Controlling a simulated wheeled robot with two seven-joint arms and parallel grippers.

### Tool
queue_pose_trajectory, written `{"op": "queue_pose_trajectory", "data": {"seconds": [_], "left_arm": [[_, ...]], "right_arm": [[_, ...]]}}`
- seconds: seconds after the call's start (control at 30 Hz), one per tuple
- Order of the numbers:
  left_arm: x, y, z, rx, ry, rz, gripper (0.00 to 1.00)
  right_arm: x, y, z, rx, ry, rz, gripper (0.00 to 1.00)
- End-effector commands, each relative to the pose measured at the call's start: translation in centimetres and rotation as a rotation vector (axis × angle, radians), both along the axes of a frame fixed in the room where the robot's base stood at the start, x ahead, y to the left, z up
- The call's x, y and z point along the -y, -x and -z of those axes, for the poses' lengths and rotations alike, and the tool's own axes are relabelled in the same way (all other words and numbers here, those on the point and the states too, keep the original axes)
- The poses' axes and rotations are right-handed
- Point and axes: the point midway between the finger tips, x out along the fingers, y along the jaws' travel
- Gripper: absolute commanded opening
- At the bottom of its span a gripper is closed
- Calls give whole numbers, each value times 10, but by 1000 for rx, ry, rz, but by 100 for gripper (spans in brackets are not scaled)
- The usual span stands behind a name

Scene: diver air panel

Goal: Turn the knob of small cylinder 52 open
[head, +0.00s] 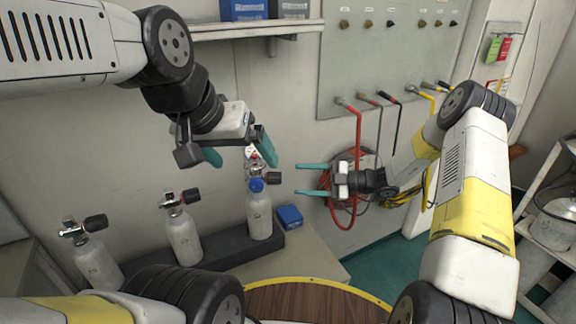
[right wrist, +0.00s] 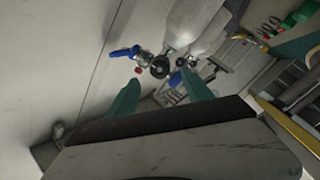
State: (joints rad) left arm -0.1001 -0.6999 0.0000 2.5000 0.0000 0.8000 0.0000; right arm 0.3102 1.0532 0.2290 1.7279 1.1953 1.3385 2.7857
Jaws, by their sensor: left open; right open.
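Three small grey cylinders with black valve knobs stand in a row: left (head: 96,264), middle (head: 183,238) and right (head: 259,214). I cannot read their numbers. The right one has a blue part (head: 256,185) at its neck and a black knob (head: 273,178) facing right. My left gripper (head: 239,159) is open above this cylinder, with a small gauge (head: 251,153) showing between its fingers. My right gripper (head: 298,179) is open and empty, its fingers pointing left at the black knob, a short gap away. The right wrist view shows a black knob (right wrist: 160,67) beyond the fingers.
A dark stand (head: 225,254) carries the cylinders. A blue box (head: 289,216) lies right of the right cylinder. A wall panel (head: 385,50) with hoses and a coiled red hose (head: 345,208) are behind my right gripper. A shelf (head: 260,30) is above.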

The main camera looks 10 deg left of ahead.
Motion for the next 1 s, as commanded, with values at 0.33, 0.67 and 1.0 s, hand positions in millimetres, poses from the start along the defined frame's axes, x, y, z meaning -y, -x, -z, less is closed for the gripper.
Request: {"op": "queue_pose_trajectory", "data": {"seconds": [0.33, 0.67, 1.0], "left_arm": [[0, 0, 0, 0, 0, 0, 91], [0, 0, 0, 0, 0, 0, 91], [0, 0, 0, 0, 0, 0, 91]], "right_arm": [[-50, 4, 0, -5, -2, -4, 59], [-76, 5, 0, -2, 1, -1, 59], [-76, 5, 0, -1, 1, -1, 34]]}}
